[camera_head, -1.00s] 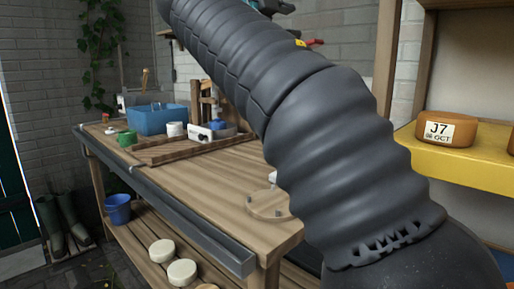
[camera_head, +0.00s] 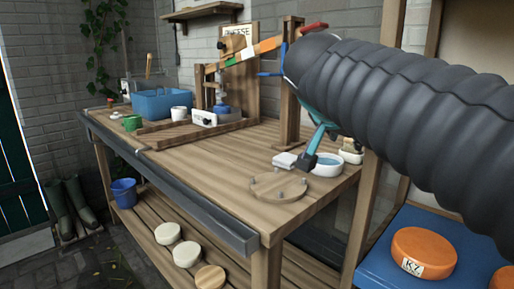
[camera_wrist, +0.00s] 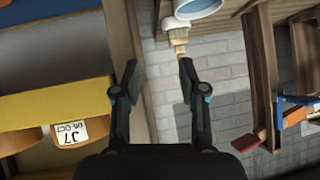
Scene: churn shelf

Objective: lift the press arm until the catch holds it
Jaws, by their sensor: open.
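The press arm (camera_head: 242,54) is a sloping wooden bar with orange, green and white marks, in the head view. It runs past a wooden post (camera_head: 291,105), and its right end is partly behind my arm. In the wrist view, which is upside down, the bar (camera_wrist: 295,117) with its red end (camera_wrist: 248,142) shows at the right. Blue metal parts (camera_wrist: 299,98) sit by the post there; I cannot tell whether one is the catch. My gripper (camera_wrist: 158,76) is open and empty, its fingers apart and clear of the press arm. My arm hides much of it in the head view.
A round wooden board (camera_head: 280,188) and a blue-lined bowl (camera_head: 327,165) are on the bench near the front right. A blue bin (camera_head: 160,104) stands farther back. Cheese shelves are at the right; the yellow shelf (camera_wrist: 55,100) is beside my gripper in the wrist view.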

